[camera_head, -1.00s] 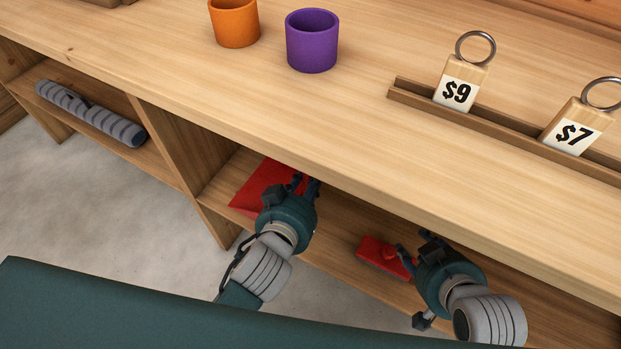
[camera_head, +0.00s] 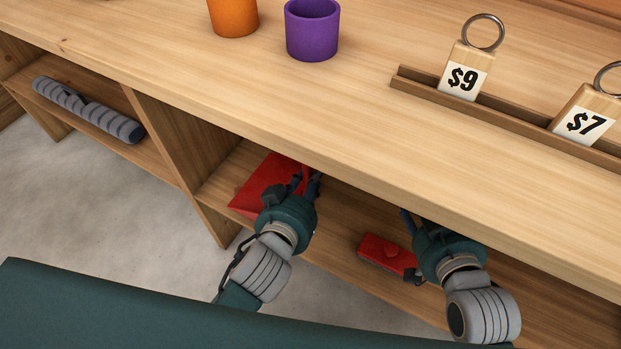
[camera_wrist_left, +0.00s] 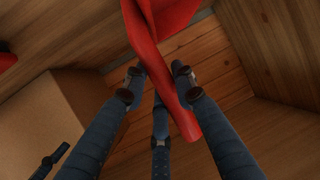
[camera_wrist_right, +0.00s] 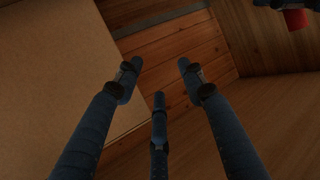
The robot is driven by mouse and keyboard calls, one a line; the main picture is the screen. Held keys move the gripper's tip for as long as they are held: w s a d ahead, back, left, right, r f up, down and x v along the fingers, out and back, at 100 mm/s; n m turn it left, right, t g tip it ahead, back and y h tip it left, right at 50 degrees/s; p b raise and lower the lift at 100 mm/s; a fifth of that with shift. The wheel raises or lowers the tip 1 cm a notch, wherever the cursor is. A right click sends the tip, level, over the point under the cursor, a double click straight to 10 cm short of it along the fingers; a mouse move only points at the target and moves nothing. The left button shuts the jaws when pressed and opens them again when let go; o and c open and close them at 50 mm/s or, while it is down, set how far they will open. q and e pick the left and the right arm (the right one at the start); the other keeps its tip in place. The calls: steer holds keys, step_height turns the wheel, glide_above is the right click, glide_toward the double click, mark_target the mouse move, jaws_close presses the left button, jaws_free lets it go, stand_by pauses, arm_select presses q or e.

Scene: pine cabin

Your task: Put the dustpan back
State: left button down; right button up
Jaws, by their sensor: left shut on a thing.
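The red dustpan (camera_head: 262,184) is on the lower shelf under the counter, at the left end of the bay. My left gripper (camera_head: 308,180) is shut on its handle, which shows between the fingers in the left wrist view (camera_wrist_left: 165,75). I cannot tell whether the pan touches the shelf. My right gripper (camera_wrist_right: 156,75) is open, with nothing between its fingers in the right wrist view. In the head view its fingers are partly hidden by the counter edge.
A red brush-like piece (camera_head: 386,253) lies on the shelf beside my right gripper. A grey roll (camera_head: 88,110) lies in the left bay. An upright divider (camera_head: 185,165) separates the bays. Orange (camera_head: 233,15) and purple (camera_head: 312,30) cups and price tags (camera_head: 463,78) stand on the counter.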

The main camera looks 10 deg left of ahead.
arm_select(q)
steer(key=shift+f+b, duration=0.5)
steer(key=shift+b, duration=0.1)
steer(key=shift+f+b, duration=0.5)
steer(key=shift+b, duration=0.1)
steer(key=shift+f, duration=0.1)
arm_select(e)
step_height(320, 180, up, 15)
steer(key=w+a+t+y, duration=0.1)
steer(key=a+t+y, duration=0.1)
steer(key=t, duration=0.5)
steer(key=shift+w+f, duration=0.15)
steer(key=shift+a, duration=0.1)
arm_select(q)
steer(key=shift+f, duration=0.25)
arm_select(e)
steer(key=shift+r+t, duration=0.4)
steer(key=shift+r, duration=0.1)
arm_select(q)
steer(key=shift+f+b, duration=0.1)
steer(key=shift+b, duration=0.2)
arm_select(e)
steer(key=shift+s+r+y, duration=0.25)
steer(key=shift+y, duration=0.15)
arm_select(q)
steer(key=shift+f, duration=0.15)
arm_select(e)
steer(key=shift+r, duration=0.15)
